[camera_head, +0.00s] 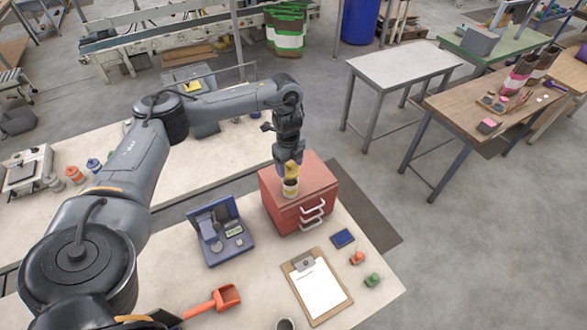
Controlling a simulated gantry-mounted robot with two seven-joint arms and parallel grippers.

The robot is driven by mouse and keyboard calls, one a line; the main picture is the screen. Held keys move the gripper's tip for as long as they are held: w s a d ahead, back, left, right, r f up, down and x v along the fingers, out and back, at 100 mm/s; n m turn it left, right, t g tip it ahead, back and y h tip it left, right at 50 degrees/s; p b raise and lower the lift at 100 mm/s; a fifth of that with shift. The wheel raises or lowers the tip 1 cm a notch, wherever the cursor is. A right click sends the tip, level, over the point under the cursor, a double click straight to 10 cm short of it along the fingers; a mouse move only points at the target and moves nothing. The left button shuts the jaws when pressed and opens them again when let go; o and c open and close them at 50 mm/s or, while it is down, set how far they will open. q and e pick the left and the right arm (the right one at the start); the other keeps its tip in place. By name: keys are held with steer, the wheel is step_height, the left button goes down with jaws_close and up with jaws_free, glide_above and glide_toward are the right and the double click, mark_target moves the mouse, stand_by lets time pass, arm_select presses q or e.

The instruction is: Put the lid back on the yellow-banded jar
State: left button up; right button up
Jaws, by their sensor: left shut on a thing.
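The yellow-banded jar (290,188) stands upright on top of the red drawer cabinet (275,190), near its front edge. My left gripper (290,163) points down right over the jar. It is shut on the yellow lid (291,171), which sits at the jar's mouth. I cannot tell whether the lid rests on the rim or is held just above it. The fingers hide part of the lid. My right gripper is not in view.
On the bench (255,275) around the cabinet are an open blue scale case (220,232), a clipboard (317,287), an orange scoop (218,300), a dark blue pad (342,238) and small orange and green items. A grey table (405,66) stands apart at the back right.

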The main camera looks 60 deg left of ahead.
arm_select(q)
steer(key=shift+w+a+r, duration=0.25)
steer(key=shift+w+a, duration=0.1)
steer(key=shift+a, duration=0.1)
steer(key=shift+f, duration=0.1)
steer(key=shift+f+b, duration=0.4)
steer(key=shift+f, duration=0.65)
step_height(320, 180, down, 2)
steer(key=b, duration=0.2)
steer(key=shift+b, duration=0.3)
steer(key=shift+f+b, duration=0.35)
steer(key=shift+f, duration=0.65)
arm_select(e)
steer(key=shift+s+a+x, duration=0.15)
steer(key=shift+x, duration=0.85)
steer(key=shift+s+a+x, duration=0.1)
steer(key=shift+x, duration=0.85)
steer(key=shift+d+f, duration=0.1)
arm_select(q)
steer(key=shift+p, duration=0.35)
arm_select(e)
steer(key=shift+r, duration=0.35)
arm_select(q)
steer(key=shift+p, duration=0.3)
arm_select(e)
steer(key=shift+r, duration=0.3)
arm_select(q)
steer(key=shift+f, duration=0.15)
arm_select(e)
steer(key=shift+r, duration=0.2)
